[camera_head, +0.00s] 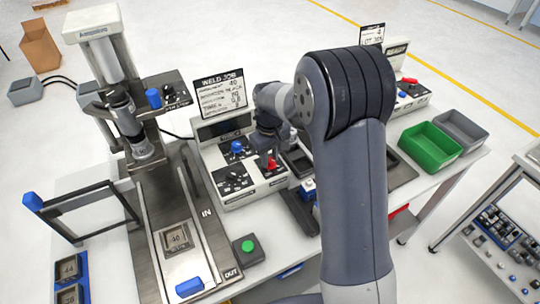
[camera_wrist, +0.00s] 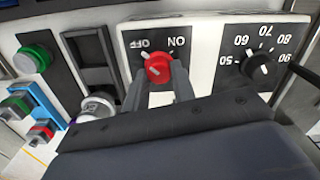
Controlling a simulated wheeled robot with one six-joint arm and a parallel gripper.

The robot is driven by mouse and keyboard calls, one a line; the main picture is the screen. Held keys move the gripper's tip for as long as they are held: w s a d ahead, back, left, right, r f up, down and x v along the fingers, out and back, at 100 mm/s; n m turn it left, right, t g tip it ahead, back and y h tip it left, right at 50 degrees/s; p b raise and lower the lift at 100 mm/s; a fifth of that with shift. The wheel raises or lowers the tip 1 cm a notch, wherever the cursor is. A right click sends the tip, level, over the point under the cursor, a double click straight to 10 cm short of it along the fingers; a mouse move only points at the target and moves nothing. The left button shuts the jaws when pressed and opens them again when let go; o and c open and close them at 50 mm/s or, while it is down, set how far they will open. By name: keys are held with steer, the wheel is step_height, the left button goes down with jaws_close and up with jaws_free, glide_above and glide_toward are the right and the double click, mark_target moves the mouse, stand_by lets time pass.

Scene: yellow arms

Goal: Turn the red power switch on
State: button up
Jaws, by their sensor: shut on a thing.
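The red power switch (camera_wrist: 158,68) is a round red knob on a dark plate with OFF and ON lettering, upside down in the wrist view. OFF is at the left and ON at the right. A pale mark shows on the knob's upper edge; I cannot tell exactly which word it points to. My gripper (camera_wrist: 160,82) has one finger on each side of the knob and is shut on it. In the head view the red switch (camera_head: 271,163) is at the right of the grey control box (camera_head: 250,196), with my gripper (camera_head: 268,146) above it.
A numbered dial (camera_wrist: 263,63) sits right of the switch in the wrist view; a green button (camera_wrist: 34,57) is at the left. In the head view a blue knob (camera_head: 237,147) and weld job sign (camera_head: 220,93) are close by. A green bin (camera_head: 430,146) stands further right.

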steer(key=shift+m, duration=0.4)
steer(key=m+b, duration=0.1)
steer(key=m, duration=0.2)
steer(key=shift+m, duration=0.4)
steer(key=m, duration=0.4)
steer(key=shift+d+m, duration=0.1)
steer(key=shift+m, duration=0.2)
steer(key=m, duration=0.4)
steer(key=shift+b, duration=0.4)
steer(key=m, duration=0.4)
steer(key=shift+d+m, duration=0.1)
steer(key=shift+m, duration=0.2)
steer(key=o, duration=1)
steer(key=shift+r, duration=0.1)
